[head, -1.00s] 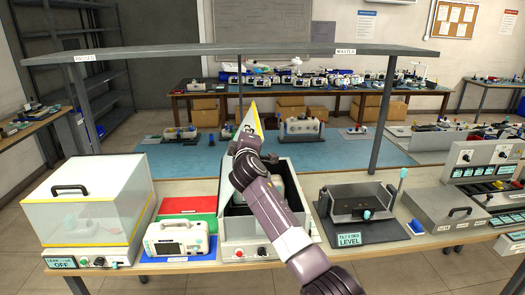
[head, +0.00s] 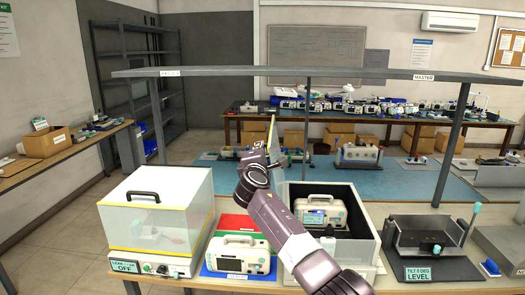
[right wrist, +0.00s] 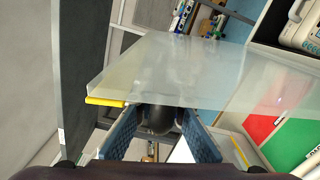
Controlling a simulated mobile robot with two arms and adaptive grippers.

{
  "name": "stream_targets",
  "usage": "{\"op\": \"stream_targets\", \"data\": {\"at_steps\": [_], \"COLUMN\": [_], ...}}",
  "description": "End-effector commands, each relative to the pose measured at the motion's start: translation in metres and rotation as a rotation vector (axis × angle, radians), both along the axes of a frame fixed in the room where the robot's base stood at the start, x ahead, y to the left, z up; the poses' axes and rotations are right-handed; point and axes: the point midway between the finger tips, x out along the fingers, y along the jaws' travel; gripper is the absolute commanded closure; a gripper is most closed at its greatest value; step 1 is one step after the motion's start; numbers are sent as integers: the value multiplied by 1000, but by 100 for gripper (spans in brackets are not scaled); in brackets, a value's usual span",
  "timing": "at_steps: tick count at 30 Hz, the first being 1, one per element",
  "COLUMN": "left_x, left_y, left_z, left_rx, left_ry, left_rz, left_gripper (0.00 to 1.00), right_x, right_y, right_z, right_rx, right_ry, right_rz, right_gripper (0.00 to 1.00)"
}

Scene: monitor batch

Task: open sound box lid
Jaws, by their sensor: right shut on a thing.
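The open-topped grey box (head: 345,200) stands on the bench in the head view, with a white monitor (head: 320,213) inside it. A clear lid panel (right wrist: 180,70) with a yellow edge strip fills much of the right wrist view. In the head view the lid (head: 278,148) shows as a thin, steep panel above the box's left side. My right gripper (right wrist: 158,140) is shut on the lid's dark handle (right wrist: 157,118), between its blue finger pads. In the head view my wrist hides the fingertips. My left gripper is not in view.
A clear-covered box (head: 155,215) stands at the left, labelled OFF. Another monitor (head: 240,252) sits on coloured mats between the boxes. A grey tilt fixture (head: 435,240) is at the right. An overhead shelf (head: 300,73) spans the bench on posts.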

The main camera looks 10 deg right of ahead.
Motion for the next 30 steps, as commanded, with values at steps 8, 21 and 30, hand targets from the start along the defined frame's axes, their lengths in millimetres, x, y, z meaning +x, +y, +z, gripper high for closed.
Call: {"op": "stream_targets", "data": {"at_steps": [8,21,30], "left_x": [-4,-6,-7], "left_y": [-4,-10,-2], "left_z": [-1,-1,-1], "left_rx": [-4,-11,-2], "left_ry": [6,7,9], "left_rz": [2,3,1], "left_gripper": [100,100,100], "right_x": [0,0,-1], "right_y": [3,2,2], "right_z": [2,1,-1], "right_rx": [2,2,3], "right_ry": [-6,-4,-2], "right_rz": [6,4,1], "right_gripper": [100,71,71]}}
